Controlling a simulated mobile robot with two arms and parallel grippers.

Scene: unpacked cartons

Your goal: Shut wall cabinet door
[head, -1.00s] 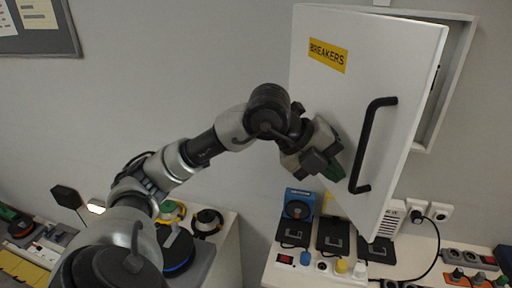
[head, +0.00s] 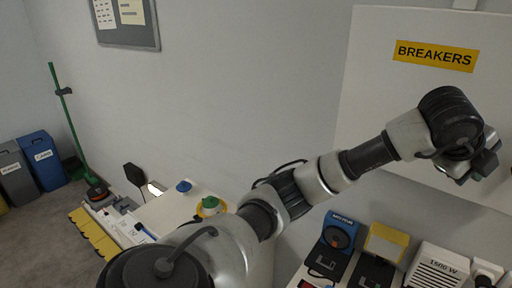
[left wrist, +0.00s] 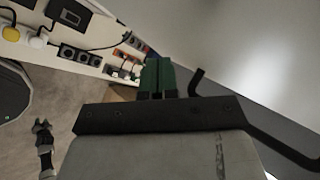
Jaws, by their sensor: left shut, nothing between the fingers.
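The white wall cabinet door (head: 400,110) with its yellow BREAKERS label is at the right in the head view. Its right side runs out of the frame, so I cannot tell whether it is fully shut. My left gripper (head: 484,166) is in front of the door's lower part, partly hidden by its wrist. In the left wrist view its green fingers (left wrist: 157,78) are together and empty, beside the black handle (left wrist: 196,82) on the pale door (left wrist: 245,50). I cannot tell whether they touch the door. A small dark jointed shape at lower left there may be my right gripper (left wrist: 42,127).
Below the cabinet, a bench holds a blue boxed device (head: 339,233), a yellow-topped device (head: 386,243) and a white 1500 W unit (head: 437,268). Bins (head: 41,157) and a green broom (head: 74,125) stand at far left.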

